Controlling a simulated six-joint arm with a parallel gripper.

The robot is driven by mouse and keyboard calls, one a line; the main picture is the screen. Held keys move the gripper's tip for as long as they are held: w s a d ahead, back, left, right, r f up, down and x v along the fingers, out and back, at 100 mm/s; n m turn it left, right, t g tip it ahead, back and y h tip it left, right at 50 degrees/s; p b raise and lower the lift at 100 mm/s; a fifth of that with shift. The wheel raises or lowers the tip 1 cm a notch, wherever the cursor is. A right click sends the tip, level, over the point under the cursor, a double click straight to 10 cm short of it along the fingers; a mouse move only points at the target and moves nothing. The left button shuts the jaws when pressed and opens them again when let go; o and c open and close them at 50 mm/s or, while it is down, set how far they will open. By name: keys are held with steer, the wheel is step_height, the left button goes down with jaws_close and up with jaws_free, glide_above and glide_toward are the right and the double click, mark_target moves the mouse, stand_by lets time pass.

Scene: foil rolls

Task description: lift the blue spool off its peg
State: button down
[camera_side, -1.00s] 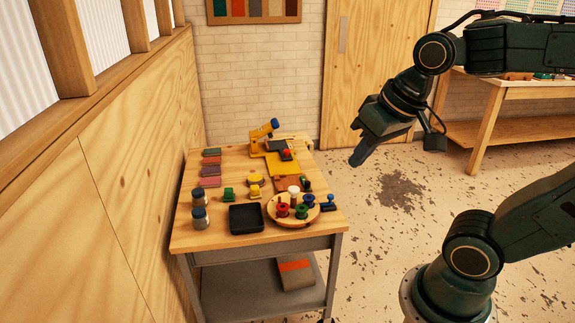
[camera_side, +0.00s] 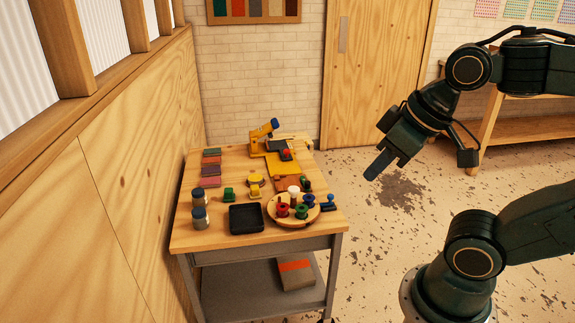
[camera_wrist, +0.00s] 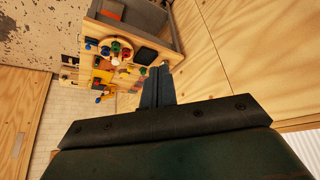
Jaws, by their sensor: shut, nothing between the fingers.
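The blue spool (camera_side: 309,200) stands on the right part of a round wooden board (camera_side: 275,219) on the cart top. It also shows small in the wrist view (camera_wrist: 105,50); its peg is too small to make out. A red spool (camera_side: 282,209), a green spool (camera_side: 301,212) and a white piece (camera_side: 293,190) stand on the same board. My gripper (camera_side: 372,175) is shut and empty, in the air to the right of the cart, well apart from the spools. Its closed fingers (camera_wrist: 158,72) show in the wrist view.
A black tray (camera_side: 246,218) lies left of the round board. A small blue-topped piece (camera_side: 327,202) stands at its right. Two jars (camera_side: 200,218) stand at the cart's left. A yellow device (camera_side: 264,141) stands at the back. A wooden wall (camera_side: 110,180) flanks the cart.

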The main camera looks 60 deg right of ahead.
steer(key=c, duration=0.8)
jaws_free()
steer(key=shift+w+r, duration=0.1)
steer(key=shift+w, duration=0.05)
